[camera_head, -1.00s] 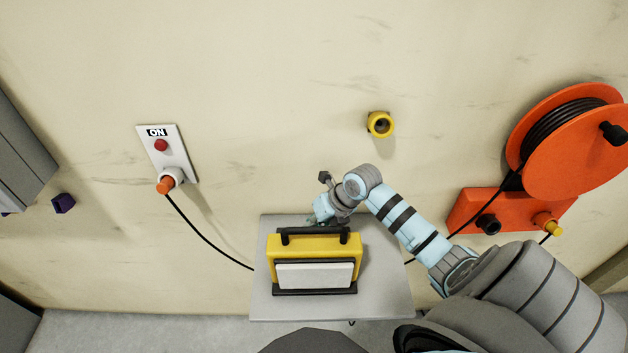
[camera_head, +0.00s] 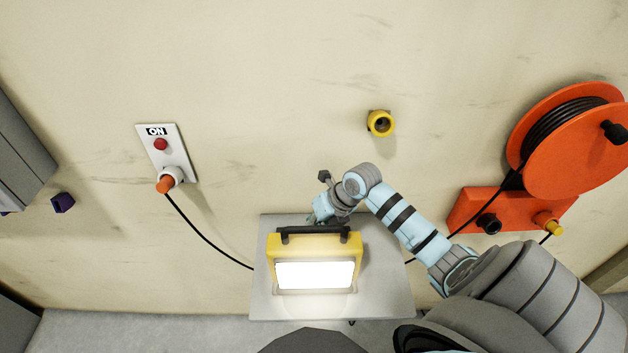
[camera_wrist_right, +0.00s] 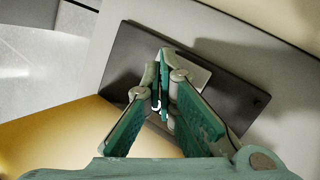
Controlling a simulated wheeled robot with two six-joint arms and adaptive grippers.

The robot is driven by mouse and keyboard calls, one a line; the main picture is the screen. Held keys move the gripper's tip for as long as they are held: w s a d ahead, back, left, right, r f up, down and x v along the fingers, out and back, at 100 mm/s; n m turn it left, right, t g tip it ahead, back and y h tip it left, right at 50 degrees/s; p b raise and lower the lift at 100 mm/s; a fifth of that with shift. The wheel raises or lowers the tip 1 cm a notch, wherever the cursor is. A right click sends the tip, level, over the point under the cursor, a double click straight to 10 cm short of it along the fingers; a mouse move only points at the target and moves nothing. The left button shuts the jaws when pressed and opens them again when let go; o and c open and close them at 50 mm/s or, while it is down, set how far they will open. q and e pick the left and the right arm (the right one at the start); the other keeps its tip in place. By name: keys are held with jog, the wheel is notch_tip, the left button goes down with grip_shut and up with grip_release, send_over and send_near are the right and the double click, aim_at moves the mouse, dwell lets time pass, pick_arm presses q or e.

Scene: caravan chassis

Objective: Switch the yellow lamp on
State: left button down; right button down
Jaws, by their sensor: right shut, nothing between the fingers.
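The yellow lamp (camera_head: 314,272) stands on a small grey table (camera_head: 385,300), with its black handle on top. Its front panel glows bright white and lights the table edge in front of it. My right gripper (camera_head: 322,212) is behind the lamp at its upper side, partly hidden by it. In the right wrist view the gripper (camera_wrist_right: 160,100) is shut and empty, its fingertips at a pale square on a dark plate (camera_wrist_right: 235,95). A yellow surface shows at the lower left there. I cannot tell whether the fingertips touch the square. My left gripper is not in view.
An orange cable reel (camera_head: 575,150) and an orange socket box (camera_head: 470,208) are at right. A white ON panel (camera_head: 172,140) with an orange plug (camera_head: 165,185) is on the wall at left. A yellow wall socket (camera_head: 380,123) is above the arm.

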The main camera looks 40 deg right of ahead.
jog(key=shift+r, duration=0.1)
notch_tip(320, 180, up, 6)
jog(key=p, duration=0.5)
